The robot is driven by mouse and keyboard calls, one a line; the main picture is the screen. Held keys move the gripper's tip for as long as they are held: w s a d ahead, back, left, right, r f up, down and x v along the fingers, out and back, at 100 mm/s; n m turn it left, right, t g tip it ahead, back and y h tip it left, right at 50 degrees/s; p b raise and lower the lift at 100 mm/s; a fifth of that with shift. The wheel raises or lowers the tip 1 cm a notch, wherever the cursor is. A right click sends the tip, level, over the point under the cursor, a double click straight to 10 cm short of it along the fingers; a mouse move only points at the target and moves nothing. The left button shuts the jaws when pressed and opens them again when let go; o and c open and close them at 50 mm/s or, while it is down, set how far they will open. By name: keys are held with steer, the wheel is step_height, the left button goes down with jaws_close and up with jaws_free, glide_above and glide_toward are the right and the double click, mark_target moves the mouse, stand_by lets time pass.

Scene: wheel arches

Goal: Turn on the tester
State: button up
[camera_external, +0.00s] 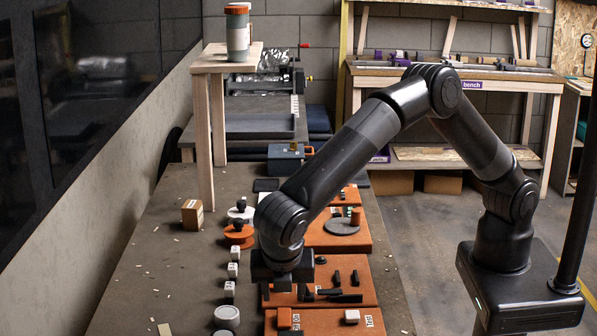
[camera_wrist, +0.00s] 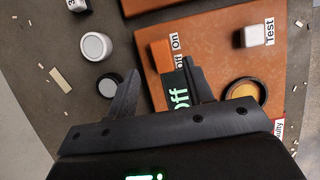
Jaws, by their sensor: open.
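The tester looks to be an orange panel (camera_wrist: 215,40) with an orange block-like switch (camera_wrist: 160,56), an "On" label beside it and a white button (camera_wrist: 253,36) near a "Test" label. A dark display (camera_wrist: 178,97) on it reads "off" in green. The panel (camera_external: 335,330) also shows at the bottom of the external view, with its orange switch (camera_external: 284,318) and white button (camera_external: 352,316). My gripper (camera_wrist: 158,85) is open and empty. Its right finger overlaps the display in the wrist view; its left finger is over the grey bench. Contact cannot be told.
A round yellow part (camera_wrist: 243,92) in a dark ring is right of the right finger. A white round piece (camera_wrist: 95,46) and a dark ring-shaped piece (camera_wrist: 108,85) lie on the bench at left. Another orange panel (camera_external: 365,275) with black parts is just behind the tester.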

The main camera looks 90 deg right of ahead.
mark_target(284, 310)
steer(key=x, duration=0.6)
steer(key=shift+d+f, duration=0.1)
steer(key=shift+f, duration=0.1)
steer(key=c, duration=1)
steer(key=shift+d+y, duration=0.4)
steer(key=shift+y, duration=0.7)
steer(key=shift+d+f+y, duration=0.15)
steer(key=shift+f+y, duration=0.05)
steer(key=shift+y, duration=1.2)
steer(key=o, duration=1)
